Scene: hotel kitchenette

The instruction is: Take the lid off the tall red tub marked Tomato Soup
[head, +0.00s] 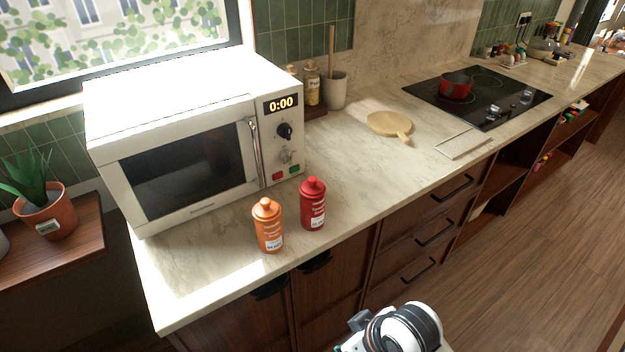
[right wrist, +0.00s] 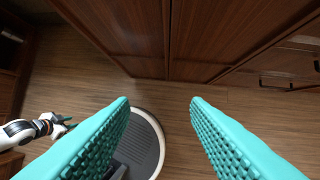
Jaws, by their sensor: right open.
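A tall red tub (head: 313,212) with a knobbed red lid (head: 313,186) stands upright on the counter in front of the microwave in the head view. Its lid is on; its label is too small to read. A similar orange tub (head: 268,232) with its lid on stands just left of it, apart. My right gripper (right wrist: 159,102) is open and empty, with teal fingers above the floor in the right wrist view; no tub shows there. My left gripper (right wrist: 65,127) shows small at the left of that view, away from the tubs; its jaw state is unclear.
A white microwave (head: 190,150) stands close behind the tubs. A round wooden board (head: 388,122), a hob (head: 490,100) and a red pot (head: 456,86) are further right. The counter (head: 365,180) right of the red tub is clear. Cabinet doors (right wrist: 210,40) stand below its front edge.

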